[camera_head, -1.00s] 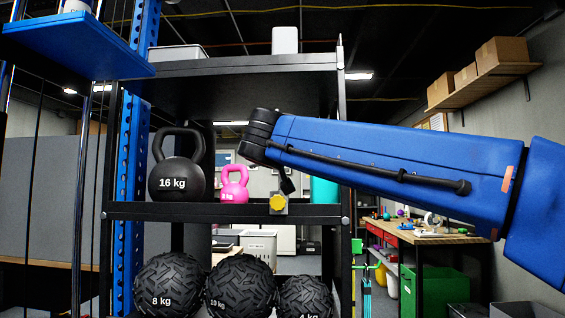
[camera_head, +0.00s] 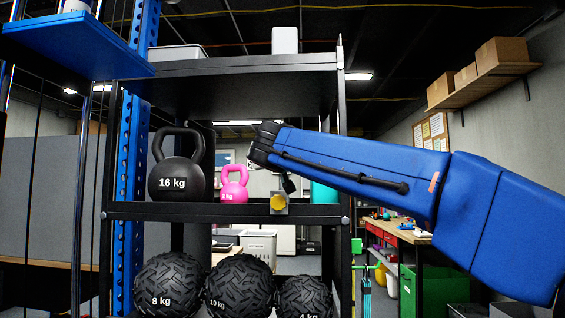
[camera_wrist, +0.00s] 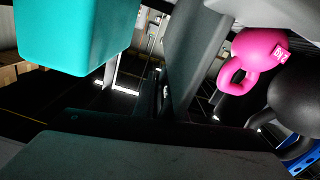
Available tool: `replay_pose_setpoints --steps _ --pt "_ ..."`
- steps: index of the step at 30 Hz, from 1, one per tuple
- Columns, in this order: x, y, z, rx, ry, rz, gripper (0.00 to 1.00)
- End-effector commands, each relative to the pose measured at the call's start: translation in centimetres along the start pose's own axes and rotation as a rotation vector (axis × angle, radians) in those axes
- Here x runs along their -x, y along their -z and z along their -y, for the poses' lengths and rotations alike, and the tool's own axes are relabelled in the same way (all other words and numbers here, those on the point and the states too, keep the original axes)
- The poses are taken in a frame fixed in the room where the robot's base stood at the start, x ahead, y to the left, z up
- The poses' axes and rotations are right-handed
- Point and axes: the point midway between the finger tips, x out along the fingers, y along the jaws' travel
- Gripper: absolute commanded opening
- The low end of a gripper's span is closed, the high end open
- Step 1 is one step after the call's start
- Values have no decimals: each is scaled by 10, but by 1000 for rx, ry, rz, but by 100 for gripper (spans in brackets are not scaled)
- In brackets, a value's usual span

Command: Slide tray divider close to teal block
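The teal block (camera_head: 324,191) stands on the rack's middle shelf at the right, partly hidden by my blue arm; the wrist view shows it large at upper left (camera_wrist: 78,35). A grey piece with a yellow disc (camera_head: 278,204) sits at the shelf's front edge, between the pink kettlebell and the teal block; it looks like the divider's front end. In the inverted wrist view an upright grey panel (camera_wrist: 195,55), likely the divider, stands apart from the teal block, with a gap between. My arm's dark end is above the yellow disc. My gripper's fingers are not clearly visible.
A pink kettlebell (camera_head: 234,184) and a black 16 kg kettlebell (camera_head: 176,175) stand left of the divider. An upper shelf (camera_head: 245,67) is overhead. Textured balls (camera_head: 240,284) fill the lower shelf. A rack post (camera_head: 345,240) stands at the right.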

Motion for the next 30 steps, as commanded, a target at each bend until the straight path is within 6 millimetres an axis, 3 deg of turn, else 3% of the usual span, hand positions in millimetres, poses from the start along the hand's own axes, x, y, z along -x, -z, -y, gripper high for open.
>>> replay_pose_setpoints --steps 8,16,25,26,27,30 --pt "0 0 -4 0 -1 0 0" --pt "0 -6 -35 -1 -1 -1 0" --pt "0 -6 -36 0 1 -2 0" --pt "0 -6 -36 0 1 -1 18" --pt "0 -6 -36 0 1 -1 28" --pt "0 -7 -36 0 1 -1 28"
